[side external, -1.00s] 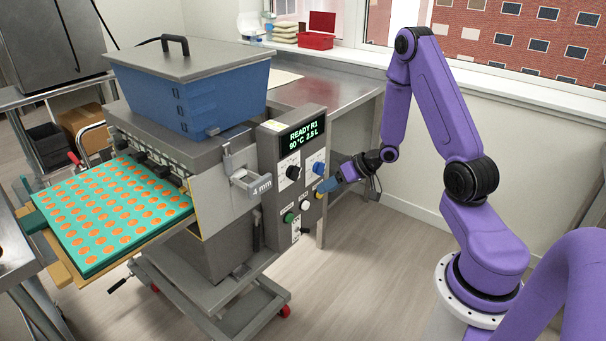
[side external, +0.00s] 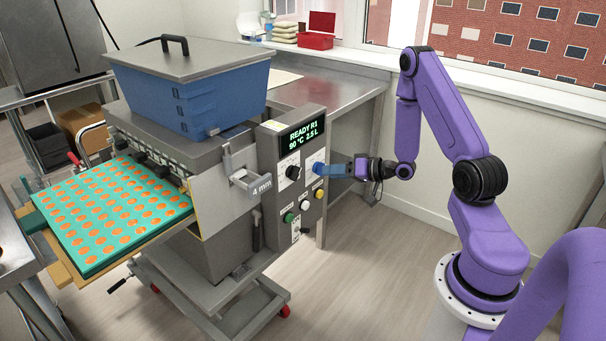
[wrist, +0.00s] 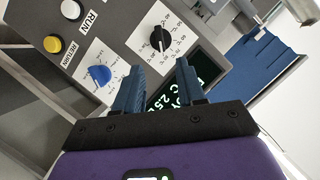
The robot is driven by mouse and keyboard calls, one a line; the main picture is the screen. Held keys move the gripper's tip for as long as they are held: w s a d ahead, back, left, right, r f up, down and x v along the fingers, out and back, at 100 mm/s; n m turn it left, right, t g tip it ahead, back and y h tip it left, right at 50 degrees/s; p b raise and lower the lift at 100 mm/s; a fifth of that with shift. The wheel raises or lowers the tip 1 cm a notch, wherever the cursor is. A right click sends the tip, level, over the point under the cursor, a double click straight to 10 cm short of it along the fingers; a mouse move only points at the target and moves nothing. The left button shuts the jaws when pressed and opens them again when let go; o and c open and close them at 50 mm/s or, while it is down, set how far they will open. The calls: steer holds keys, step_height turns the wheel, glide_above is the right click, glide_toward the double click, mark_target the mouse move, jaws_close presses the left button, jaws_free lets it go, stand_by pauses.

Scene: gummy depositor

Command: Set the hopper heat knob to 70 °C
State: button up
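The depositor's control panel (side external: 276,151) carries a black knob (side external: 293,173) and a blue knob (side external: 319,168), each on a white dial plate. The display (side external: 301,135) reads READY R1, 90 °C, 2.5 L. In the wrist view, the black knob (wrist: 161,38) is beyond the fingertips, and the blue knob (wrist: 100,75) is left of the left finger. My gripper (wrist: 159,68) is open and empty, with the display partly visible between its fingers. In the side view, my gripper (side external: 327,169) is close beside the blue knob; contact is unclear.
White (side external: 305,206) and green (side external: 289,217) buttons sit below the knobs. The blue hopper (side external: 190,95) stands above the panel, and a 4 mm bracket (side external: 252,184) juts out at left. A metal table (side external: 335,90) is behind. Open floor lies below my arm.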

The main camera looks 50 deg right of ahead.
mark_target(299, 173)
steer(key=x, duration=1)
steer(key=shift+w, duration=0.2)
steer(key=shift+f, duration=0.1)
jaws_close()
